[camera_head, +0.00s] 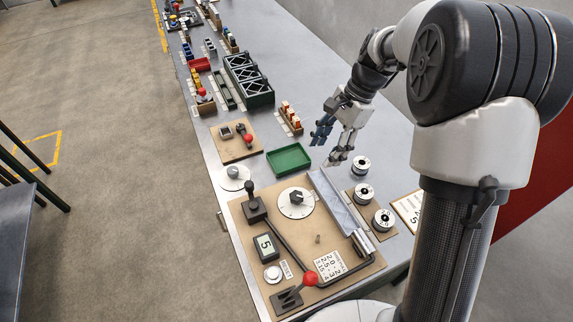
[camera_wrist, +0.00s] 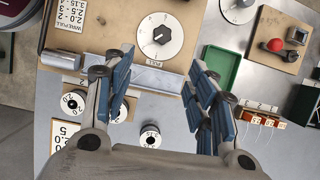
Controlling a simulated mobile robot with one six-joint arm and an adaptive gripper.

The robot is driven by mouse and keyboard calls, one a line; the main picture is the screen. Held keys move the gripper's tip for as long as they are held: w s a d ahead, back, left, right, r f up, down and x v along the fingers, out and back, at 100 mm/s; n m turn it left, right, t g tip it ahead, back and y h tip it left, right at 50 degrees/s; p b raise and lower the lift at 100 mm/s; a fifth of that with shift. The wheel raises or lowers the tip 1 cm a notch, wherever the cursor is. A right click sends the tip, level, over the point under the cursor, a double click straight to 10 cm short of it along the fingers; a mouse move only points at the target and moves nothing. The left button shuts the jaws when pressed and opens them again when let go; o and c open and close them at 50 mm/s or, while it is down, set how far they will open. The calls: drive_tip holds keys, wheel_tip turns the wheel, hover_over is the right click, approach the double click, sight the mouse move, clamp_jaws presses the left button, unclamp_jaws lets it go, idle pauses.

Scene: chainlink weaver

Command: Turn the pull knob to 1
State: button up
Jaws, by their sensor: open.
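The pull knob (camera_head: 296,197) is a black knob on a round white dial on the brown board. In the wrist view the knob (camera_wrist: 161,36) sits at the top middle, with a label reading PULL beside its dial. Small marks ring the dial; I cannot read which one the knob points to.
A grey-knobbed dial (camera_head: 235,174) stands beside the board. A black lever (camera_head: 252,198), a red-ball lever (camera_head: 310,279) and a metal rail (camera_head: 335,202) are on the board. White spools (camera_head: 364,193) stand right of it. The green tray (camera_head: 289,160) is empty.

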sight(297, 195)
drive_tip(key=b+x, duration=0.2)
drive_tip(key=x, duration=0.4)
drive_tip(key=b+x, duration=0.2)
drive_tip(key=x, duration=0.4)
drive_tip(key=b+x, duration=0.1)
drive_tip(key=x, duration=0.5)
drive_tip(key=shift+w+a+f+b, duration=0.15)
drive_tip(key=shift+w+a+b, duration=0.05)
drive_tip(key=shift+a+b, duration=0.2)
drive_tip(key=c, duration=1)
